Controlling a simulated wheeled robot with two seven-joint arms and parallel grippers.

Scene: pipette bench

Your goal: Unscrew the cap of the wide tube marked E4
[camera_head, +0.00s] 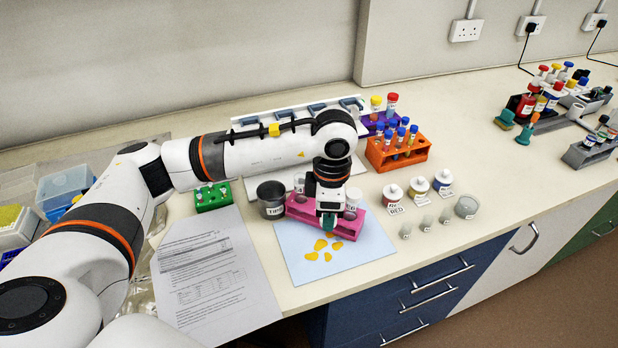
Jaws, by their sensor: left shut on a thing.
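A pink rack (297,208) stands on the bench at the back edge of a pale blue mat. A white-capped wide tube (353,197) stands at its right end. My left gripper (328,222) points down over the middle of the rack. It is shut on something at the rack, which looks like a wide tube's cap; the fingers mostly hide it. The E4 mark cannot be read at this size. My right gripper is not in view.
Yellow pieces lie on the pale blue mat (373,242). A grey beaker (271,199) stands left of the rack, an orange rack (378,156) behind to the right. Labelled bottles (393,196) stand right. Printed paper (215,285) lies left.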

